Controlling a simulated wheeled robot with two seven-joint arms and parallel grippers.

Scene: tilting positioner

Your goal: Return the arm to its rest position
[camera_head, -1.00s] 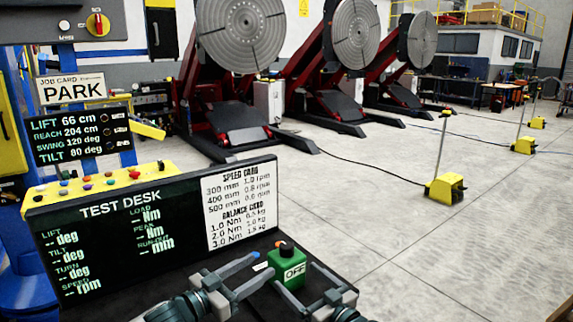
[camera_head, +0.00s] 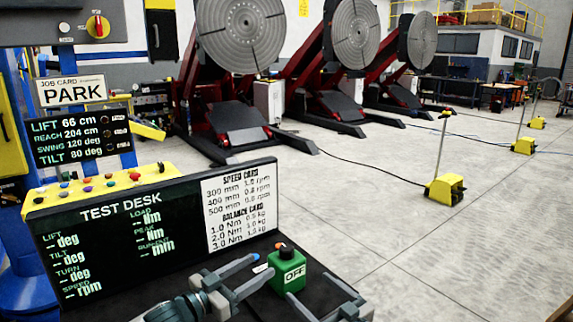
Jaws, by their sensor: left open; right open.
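My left gripper (camera_head: 247,284) is at the bottom centre, over the dark desk top (camera_head: 268,240), with its fingers apart and nothing between them. My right gripper (camera_head: 318,291) is at the bottom edge, right of the green OFF box (camera_head: 287,272), also open and empty. The green box has an orange-and-black knob on top and stands between the two grippers. Whether a finger touches it I cannot tell. The job card (camera_head: 72,91) reads PARK. The rest of my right arm is below the picture.
The test desk screen (camera_head: 110,245) stands left of my grippers, with a yellow button panel (camera_head: 100,185) behind it. Red positioners with grey discs (camera_head: 240,28) stand at the back. A yellow foot pedal (camera_head: 445,189) with a post is on the open floor to the right.

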